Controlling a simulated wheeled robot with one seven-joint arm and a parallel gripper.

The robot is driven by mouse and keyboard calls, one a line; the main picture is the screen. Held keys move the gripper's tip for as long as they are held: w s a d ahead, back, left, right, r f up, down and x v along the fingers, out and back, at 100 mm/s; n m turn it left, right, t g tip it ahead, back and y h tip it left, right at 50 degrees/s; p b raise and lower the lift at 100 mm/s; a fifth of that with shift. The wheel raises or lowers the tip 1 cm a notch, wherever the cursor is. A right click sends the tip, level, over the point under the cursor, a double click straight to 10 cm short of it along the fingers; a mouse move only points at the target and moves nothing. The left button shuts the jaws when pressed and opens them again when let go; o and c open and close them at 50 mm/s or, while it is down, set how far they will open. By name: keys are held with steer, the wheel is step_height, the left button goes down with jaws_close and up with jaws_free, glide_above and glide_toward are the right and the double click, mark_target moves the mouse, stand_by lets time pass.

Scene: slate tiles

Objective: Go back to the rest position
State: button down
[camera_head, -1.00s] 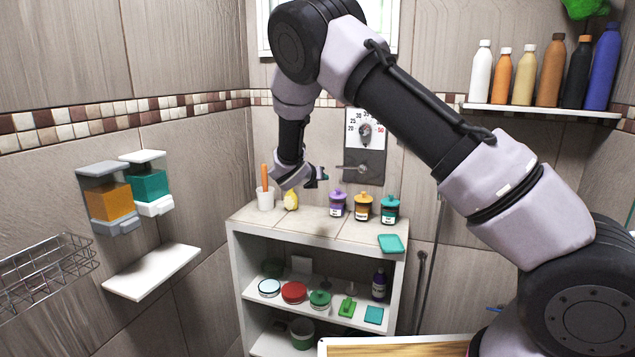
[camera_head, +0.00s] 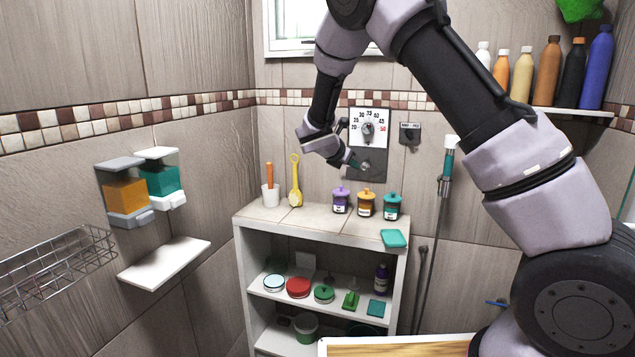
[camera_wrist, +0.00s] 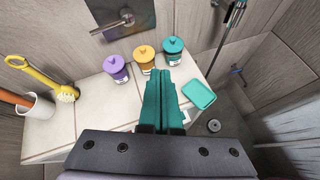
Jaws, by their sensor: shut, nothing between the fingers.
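My gripper (camera_head: 351,162) is in the air above the tiled shelf top, in front of the wall plate with the lever. In the wrist view its teal fingers (camera_wrist: 160,76) are together with nothing between them. A purple-lidded jar (camera_head: 341,200), an orange-lidded jar (camera_head: 365,205) and a teal-lidded jar (camera_head: 392,207) stand on the shelf top below it.
The white shelf unit (camera_head: 240,268) holds tins and other items on its lower levels. A teal dish (camera_head: 394,239) lies at its top right. Bottles (camera_head: 549,72) stand on a wall ledge at right. Dispensers (camera_head: 126,195), a small ledge and a wire basket (camera_head: 50,275) are on the left wall.

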steer(key=s+d+r+m+g+y, duration=0.2)
steer(key=s+d+r+m+g, duration=0.1)
steer(key=s+d+r+m, duration=0.45)
steer(key=s+d+r+m+g+y, duration=0.2)
steer(key=s+d+r+m, duration=0.2)
steer(key=s+d+m, duration=0.5)
steer(key=s+a+r+m+t+y, duration=0.1)
steer(key=s+r+m+y, duration=0.1)
steer(key=s+m, duration=0.5)
steer(key=s+a+r+m+t+y, duration=0.1)
steer(key=s+r+m+y, duration=0.2)
steer(key=s, duration=1)
steer(key=r+m, duration=0.2)
steer(key=m, duration=0.2)
steer(key=shift+s+a+t, duration=0.3)
steer(key=shift+a, duration=0.05)
steer(key=shift+m, duration=0.25)
